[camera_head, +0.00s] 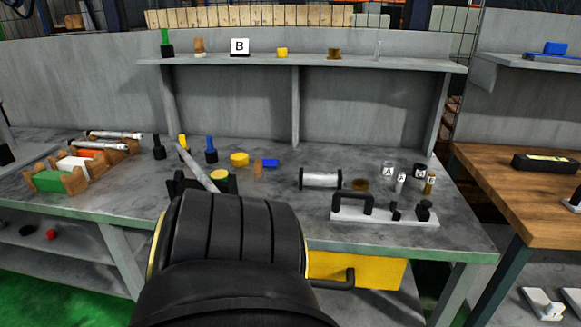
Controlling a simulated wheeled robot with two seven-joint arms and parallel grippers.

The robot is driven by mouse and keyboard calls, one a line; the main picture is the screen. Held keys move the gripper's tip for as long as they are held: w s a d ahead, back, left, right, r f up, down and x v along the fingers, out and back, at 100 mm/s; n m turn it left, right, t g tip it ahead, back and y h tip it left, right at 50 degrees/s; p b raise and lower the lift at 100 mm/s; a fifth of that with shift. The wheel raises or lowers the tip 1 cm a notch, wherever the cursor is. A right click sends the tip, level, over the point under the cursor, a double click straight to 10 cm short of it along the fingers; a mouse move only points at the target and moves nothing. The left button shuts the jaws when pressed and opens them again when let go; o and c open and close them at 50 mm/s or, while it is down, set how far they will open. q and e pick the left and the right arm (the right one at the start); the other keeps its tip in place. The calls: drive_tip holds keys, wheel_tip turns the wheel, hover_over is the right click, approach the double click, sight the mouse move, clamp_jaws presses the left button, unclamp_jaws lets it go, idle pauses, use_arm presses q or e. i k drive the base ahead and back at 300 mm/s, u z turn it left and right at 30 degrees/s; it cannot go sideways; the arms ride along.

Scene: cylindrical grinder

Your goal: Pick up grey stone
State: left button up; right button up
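A light grey bar, which looks like the grey stone (196,166), rises at a tilt from my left gripper (203,186), its top leaning left. The dark fingers of my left gripper stand on both sides of its lower end and appear shut on it. The lower end is hidden by the fingers and my wrist. The bar shows over the grey workbench's front left part; I cannot tell its height above the top. My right gripper is not in view.
Wooden holders with a green block (48,181), a white block (74,165) and an orange one stand at left, near metal rods (114,135). A spool-like cylinder (321,180) and a handled plate (385,214) are at right. A shelf (300,62) runs behind.

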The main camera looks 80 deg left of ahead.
sight(259, 169)
drive_tip(key=u, duration=2.2)
